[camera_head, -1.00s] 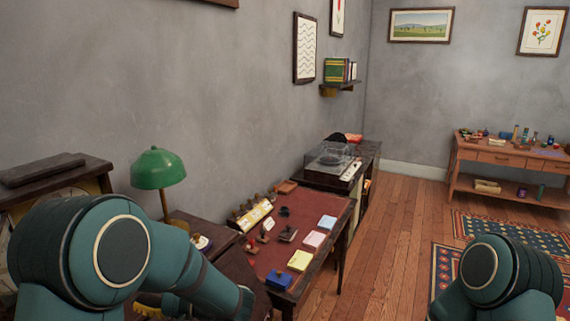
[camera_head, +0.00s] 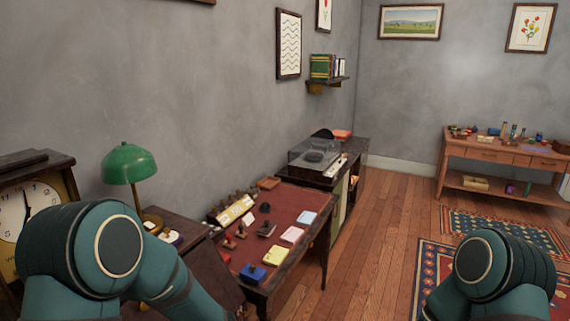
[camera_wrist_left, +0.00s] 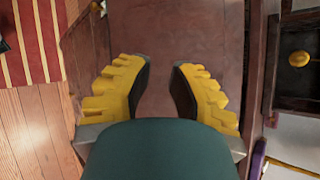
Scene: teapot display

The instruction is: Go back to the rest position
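My left gripper (camera_wrist_left: 162,88) shows in the left wrist view with its two yellow, ridged fingers apart and nothing between them. A plain reddish-brown surface lies beyond the fingers. In the head view my left arm comes in at the lower left, bent, and its gripper is out of sight. My right arm shows at the lower right, and its gripper is not in view.
A desk (camera_head: 300,205) with stamps and paper pads stands ahead, near a green lamp (camera_head: 129,164) and a clock (camera_head: 25,212). A record player (camera_head: 315,156) is behind it. Wooden floor (camera_head: 375,225) is free towards the rugs and far table (camera_head: 490,153).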

